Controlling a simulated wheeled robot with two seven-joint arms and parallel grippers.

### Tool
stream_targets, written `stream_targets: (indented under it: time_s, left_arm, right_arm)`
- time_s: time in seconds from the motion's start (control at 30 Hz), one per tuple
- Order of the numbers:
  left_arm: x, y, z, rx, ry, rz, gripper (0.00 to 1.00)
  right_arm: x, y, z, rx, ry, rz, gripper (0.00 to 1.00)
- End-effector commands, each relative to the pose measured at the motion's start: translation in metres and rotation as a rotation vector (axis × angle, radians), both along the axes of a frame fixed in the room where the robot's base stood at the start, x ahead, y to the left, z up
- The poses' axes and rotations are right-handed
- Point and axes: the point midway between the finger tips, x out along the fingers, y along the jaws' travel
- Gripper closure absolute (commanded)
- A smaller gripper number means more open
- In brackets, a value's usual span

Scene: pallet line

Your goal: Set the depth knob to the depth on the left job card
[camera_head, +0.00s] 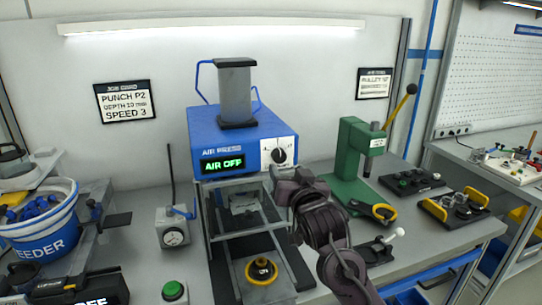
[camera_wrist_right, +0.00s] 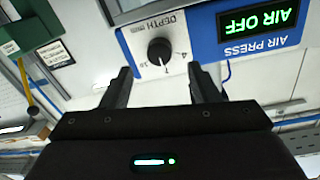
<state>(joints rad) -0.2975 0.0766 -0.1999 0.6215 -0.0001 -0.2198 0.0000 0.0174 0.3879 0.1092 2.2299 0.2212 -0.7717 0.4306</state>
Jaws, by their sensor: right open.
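The left job card (camera_head: 126,101) hangs on the back wall and reads PUNCH P2, a depth in mm that looks like 10, and SPEED 3. The black depth knob (camera_head: 278,156) is on the white panel of the blue air press (camera_head: 215,139). In the right wrist view the knob (camera_wrist_right: 160,51) appears upside down, and its white mark seems to point near the 7. My right gripper (camera_wrist_right: 163,78) is open, its fingers on either side of the knob's line and apart from it. In the head view the right gripper (camera_head: 287,174) is just below the knob. My left gripper is not in view.
The press display (camera_head: 222,164) reads AIR OFF.

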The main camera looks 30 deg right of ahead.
Motion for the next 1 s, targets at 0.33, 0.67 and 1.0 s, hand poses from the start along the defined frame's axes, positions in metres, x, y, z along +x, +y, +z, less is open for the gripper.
stream_targets:
  time_s: [0.33,0.67,1.0]
  left_arm:
    - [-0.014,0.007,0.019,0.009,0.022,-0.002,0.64]
    - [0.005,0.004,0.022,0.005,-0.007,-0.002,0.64]
    - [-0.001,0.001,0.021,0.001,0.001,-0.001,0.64]
  right_arm:
    - [0.052,-0.016,0.002,-0.001,0.002,-0.002,0.45]
    - [0.062,-0.019,-0.001,0.0,0.002,-0.001,0.45]
    - [0.062,-0.019,-0.001,0.0,0.002,-0.001,0.76]
